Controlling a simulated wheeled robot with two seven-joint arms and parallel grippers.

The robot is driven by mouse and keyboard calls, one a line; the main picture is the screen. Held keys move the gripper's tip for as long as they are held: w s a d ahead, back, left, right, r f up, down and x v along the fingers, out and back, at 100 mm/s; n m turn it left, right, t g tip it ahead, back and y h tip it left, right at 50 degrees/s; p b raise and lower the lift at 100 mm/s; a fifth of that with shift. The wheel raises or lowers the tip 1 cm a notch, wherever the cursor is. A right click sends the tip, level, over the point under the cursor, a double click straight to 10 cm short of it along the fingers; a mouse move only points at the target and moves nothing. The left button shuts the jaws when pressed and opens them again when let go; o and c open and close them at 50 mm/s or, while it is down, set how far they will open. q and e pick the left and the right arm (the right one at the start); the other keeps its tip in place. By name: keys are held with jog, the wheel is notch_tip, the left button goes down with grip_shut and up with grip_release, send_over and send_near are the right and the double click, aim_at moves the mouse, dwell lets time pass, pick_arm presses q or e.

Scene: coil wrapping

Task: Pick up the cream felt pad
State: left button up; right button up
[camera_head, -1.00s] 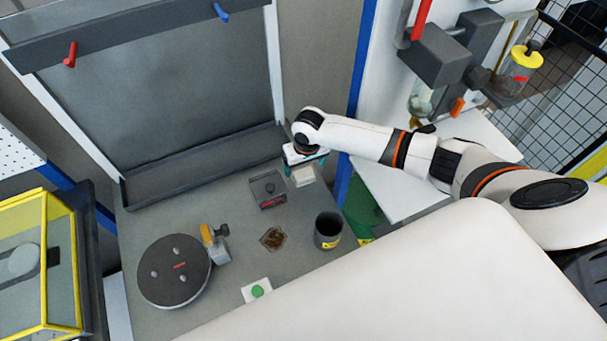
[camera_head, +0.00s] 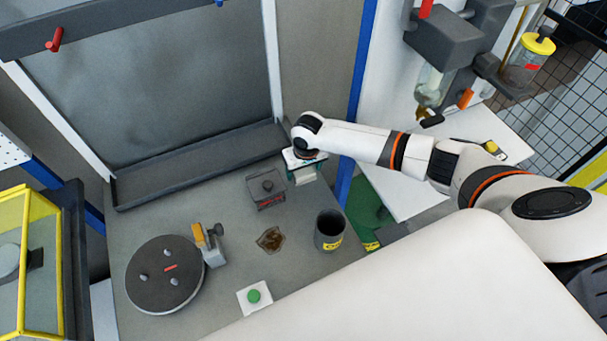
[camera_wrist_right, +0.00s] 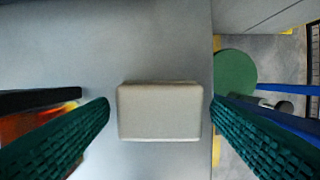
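The cream felt pad (camera_wrist_right: 160,112) is a small rounded block, seen in the right wrist view between the two green ridged fingers of my right gripper (camera_wrist_right: 160,108). The gripper is open, with a narrow gap between each fingertip and the pad's sides. In the head view, my right gripper (camera_head: 304,165) points down at the bench's back right, and the pad (camera_head: 305,178) shows partly below it. The gripper's mount hides the rest of the pad there. My left gripper is in neither view.
A dark box with a knob (camera_head: 266,192) stands just left of the gripper. A dark cup (camera_head: 329,232) stands in front. A round turntable (camera_head: 165,274), a brown patch (camera_head: 270,240) and a green button (camera_head: 254,296) are farther left and forward. The bench's right edge is close.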

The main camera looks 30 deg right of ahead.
aim_at(304, 172)
jog(key=c, duration=0.7)
notch_tip(304, 172, up, 5)
jog(key=p, duration=0.5)
jog(key=shift+r+p, duration=0.1)
jog(key=shift+p, duration=0.25)
jog(key=shift+r, duration=2.4)
